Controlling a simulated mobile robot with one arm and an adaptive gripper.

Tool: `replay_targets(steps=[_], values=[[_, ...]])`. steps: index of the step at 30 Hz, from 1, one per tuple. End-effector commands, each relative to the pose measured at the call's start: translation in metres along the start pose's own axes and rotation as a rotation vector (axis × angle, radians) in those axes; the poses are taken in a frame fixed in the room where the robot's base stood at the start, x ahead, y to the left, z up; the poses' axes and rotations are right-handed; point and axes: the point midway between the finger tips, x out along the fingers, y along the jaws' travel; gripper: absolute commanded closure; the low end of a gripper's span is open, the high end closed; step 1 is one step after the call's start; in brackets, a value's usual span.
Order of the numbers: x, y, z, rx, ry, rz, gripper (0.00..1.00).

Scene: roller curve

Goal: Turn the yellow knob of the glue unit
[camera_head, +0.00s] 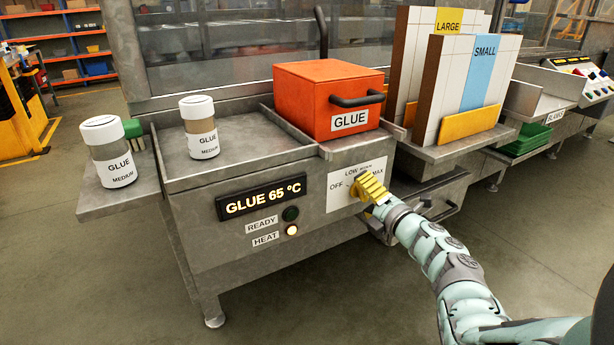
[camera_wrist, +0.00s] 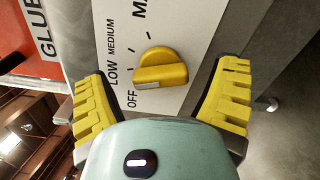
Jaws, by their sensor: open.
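The glue unit (camera_head: 290,235) is a grey metal cabinet with a white dial plate (camera_head: 342,190) marked OFF, LOW, MEDIUM and MAX. In the wrist view the yellow knob (camera_wrist: 162,69) sits on this plate, with its white mark on the side near OFF. My gripper (camera_head: 370,187) is at the dial and hides the knob in the head view. In the wrist view my gripper (camera_wrist: 165,76) is open, with one yellow finger on each side of the knob and gaps between. The display (camera_head: 263,198) reads GLUE 65 °C. The HEAT lamp (camera_head: 292,231) is lit; the READY lamp (camera_head: 290,213) is dark.
An orange GLUE box (camera_head: 325,98) with a black handle stands on top. Two GLUE MEDIUM jars (camera_head: 110,152) (camera_head: 199,127) stand to the left. LARGE and SMALL panels (camera_head: 455,80) stand at the right. The floor in front is clear.

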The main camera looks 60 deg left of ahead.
Motion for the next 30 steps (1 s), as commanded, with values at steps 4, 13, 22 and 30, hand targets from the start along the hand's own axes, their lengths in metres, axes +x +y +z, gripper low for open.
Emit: replay_targets(steps=[4, 13, 22, 30], values=[[-0.019, -0.001, 0.0, -0.002, 0.001, -0.004, 0.13], [-0.073, -0.002, 0.0, 0.0, -0.002, -0.005, 0.13], [-0.11, -0.001, 0.001, 0.002, -0.003, -0.004, 0.13], [-0.113, 0.0, 0.001, 0.001, -0.001, -0.001, 0.13]])
